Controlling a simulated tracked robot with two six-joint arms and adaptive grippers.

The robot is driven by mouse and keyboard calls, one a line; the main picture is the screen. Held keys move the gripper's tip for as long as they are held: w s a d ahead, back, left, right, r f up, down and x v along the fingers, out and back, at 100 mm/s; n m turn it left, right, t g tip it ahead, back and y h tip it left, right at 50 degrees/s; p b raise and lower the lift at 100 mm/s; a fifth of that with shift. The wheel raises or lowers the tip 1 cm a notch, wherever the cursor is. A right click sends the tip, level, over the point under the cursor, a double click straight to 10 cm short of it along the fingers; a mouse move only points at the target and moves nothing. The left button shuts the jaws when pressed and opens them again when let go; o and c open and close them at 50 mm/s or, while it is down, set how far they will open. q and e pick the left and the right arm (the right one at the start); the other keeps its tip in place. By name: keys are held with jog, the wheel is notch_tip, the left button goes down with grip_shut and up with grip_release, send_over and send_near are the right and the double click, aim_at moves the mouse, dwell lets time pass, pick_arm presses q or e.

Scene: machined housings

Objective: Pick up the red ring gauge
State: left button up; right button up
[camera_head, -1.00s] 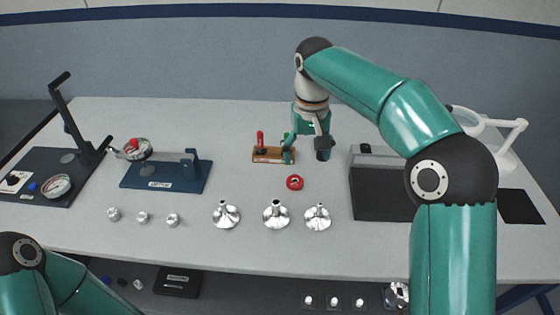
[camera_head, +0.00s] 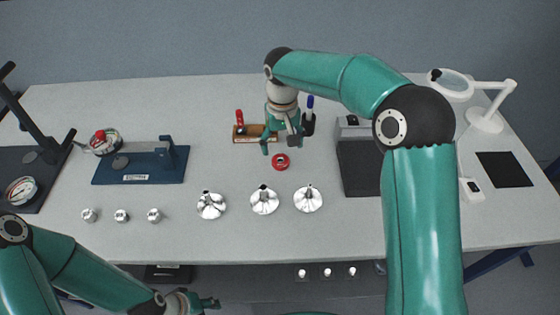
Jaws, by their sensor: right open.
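The red ring gauge (camera_head: 281,162) is a small red ring with a dark centre, lying flat on the grey table. My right gripper (camera_head: 280,148) is open and points down just behind and above the ring, its fingers spread to either side. The ring shows below the fingers in the picture, and nothing is between them that I can make out. My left gripper (camera_head: 209,303) is at the bottom edge, in front of the table and far from the ring; its jaw opening is too unclear to judge.
A wooden block (camera_head: 242,139) with a red-handled tool stands left behind the ring. A black holder with a blue-topped tool (camera_head: 309,114) stands right behind it. Shiny flanged housings (camera_head: 264,201) line the front. A dark tray (camera_head: 361,170) lies right; a blue fixture (camera_head: 140,168) stands left.

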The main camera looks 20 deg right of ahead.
aim_at(281, 157)
jog(key=shift+w+a+f+p, duration=0.15)
jog(key=shift+f+p, duration=0.2)
jog(key=shift+f, duration=1.15)
jog(key=shift+w+d+f+p, duration=0.1)
jog(key=shift+f+p, duration=0.2)
jog(key=shift+f, duration=1.15)
jog(key=c, duration=1.3)
